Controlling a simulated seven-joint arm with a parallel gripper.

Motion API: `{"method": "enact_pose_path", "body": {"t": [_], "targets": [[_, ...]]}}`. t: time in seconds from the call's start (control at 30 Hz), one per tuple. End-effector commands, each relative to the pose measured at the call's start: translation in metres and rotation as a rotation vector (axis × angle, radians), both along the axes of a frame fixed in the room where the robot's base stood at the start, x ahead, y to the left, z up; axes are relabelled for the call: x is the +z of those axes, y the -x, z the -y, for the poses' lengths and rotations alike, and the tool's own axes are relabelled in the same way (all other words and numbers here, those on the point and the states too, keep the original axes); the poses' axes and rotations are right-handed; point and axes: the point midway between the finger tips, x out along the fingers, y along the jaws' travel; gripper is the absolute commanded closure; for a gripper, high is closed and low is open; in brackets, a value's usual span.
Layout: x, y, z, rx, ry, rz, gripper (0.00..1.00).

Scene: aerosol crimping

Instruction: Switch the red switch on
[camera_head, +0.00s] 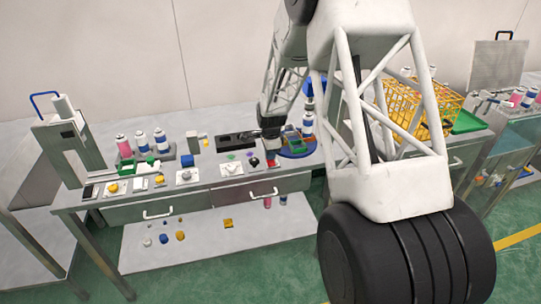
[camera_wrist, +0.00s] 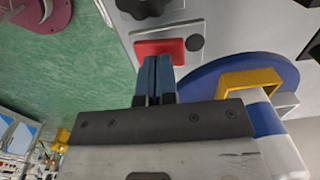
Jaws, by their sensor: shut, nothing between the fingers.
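The red switch (camera_wrist: 150,47) is a red rectangular rocker on a light grey plate, seen near the top middle of the wrist view. My gripper (camera_wrist: 157,60) is shut, its two blue fingers side by side with nothing between them. Whether the switch is on or off cannot be told.
A dark round button (camera_wrist: 195,42) sits beside the switch, and a black knob (camera_wrist: 148,8) is on the neighbouring plate. A blue round tray (camera_wrist: 212,75) with a yellow frame (camera_wrist: 248,82) is close to the fingers. Spray cans (camera_head: 142,142) stand farther left.

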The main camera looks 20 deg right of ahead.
Motion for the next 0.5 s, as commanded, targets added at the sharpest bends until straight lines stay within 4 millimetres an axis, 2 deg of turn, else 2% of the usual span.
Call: {"method": "enact_pose_path", "body": {"t": [0.27, 0.5], "targets": [[0.024, 0.004, 0.000, 0.000, 0.000, 0.003, 1.00], [0.057, 0.011, 0.000, 0.000, 0.000, 0.002, 1.00]]}}
